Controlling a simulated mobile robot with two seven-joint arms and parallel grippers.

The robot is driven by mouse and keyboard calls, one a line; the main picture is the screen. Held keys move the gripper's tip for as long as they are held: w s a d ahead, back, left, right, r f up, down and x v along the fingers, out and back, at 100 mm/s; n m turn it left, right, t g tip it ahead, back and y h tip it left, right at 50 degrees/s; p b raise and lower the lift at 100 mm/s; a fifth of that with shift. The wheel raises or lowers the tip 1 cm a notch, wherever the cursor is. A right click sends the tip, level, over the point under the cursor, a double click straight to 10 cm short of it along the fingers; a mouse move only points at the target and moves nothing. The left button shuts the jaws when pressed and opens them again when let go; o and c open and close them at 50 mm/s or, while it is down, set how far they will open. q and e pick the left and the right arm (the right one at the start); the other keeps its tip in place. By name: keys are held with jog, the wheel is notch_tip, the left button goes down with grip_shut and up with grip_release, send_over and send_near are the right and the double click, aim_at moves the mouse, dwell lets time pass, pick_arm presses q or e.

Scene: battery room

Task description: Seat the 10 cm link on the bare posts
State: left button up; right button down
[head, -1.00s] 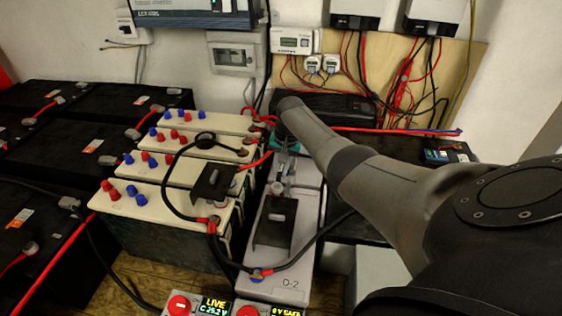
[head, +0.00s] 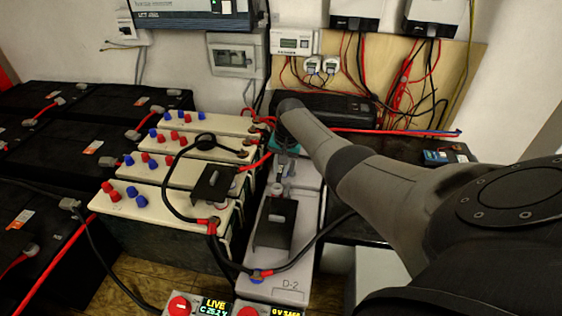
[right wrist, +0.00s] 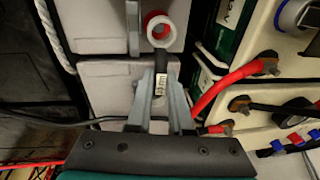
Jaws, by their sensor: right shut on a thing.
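My right gripper (head: 283,183) points down over the back part of the light grey D-2 battery (head: 290,285). In the right wrist view its grey fingers (right wrist: 160,100) are shut on a short black link (right wrist: 161,68) with a white label. The link's far end lies close to a round white collar with a red ring (right wrist: 158,28); I cannot tell whether they touch. In the head view a pale post cap (head: 277,189) stands just in front of the fingers. The link's other end and the posts under the gripper are hidden. My left gripper is out of view.
Cream batteries (head: 130,200) with red and blue caps stand close on the left. A black cover (head: 275,225) sits on D-2, and a black cable crosses its front. One front display reads LIVE (head: 214,306). Red cable (right wrist: 225,88) runs beside the fingers.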

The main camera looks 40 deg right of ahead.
jog(key=shift+f+b, duration=0.65)
jog(key=shift+f, duration=0.55)
dwell(1.4)
jog(key=shift+c, duration=1.7)
grip_release()
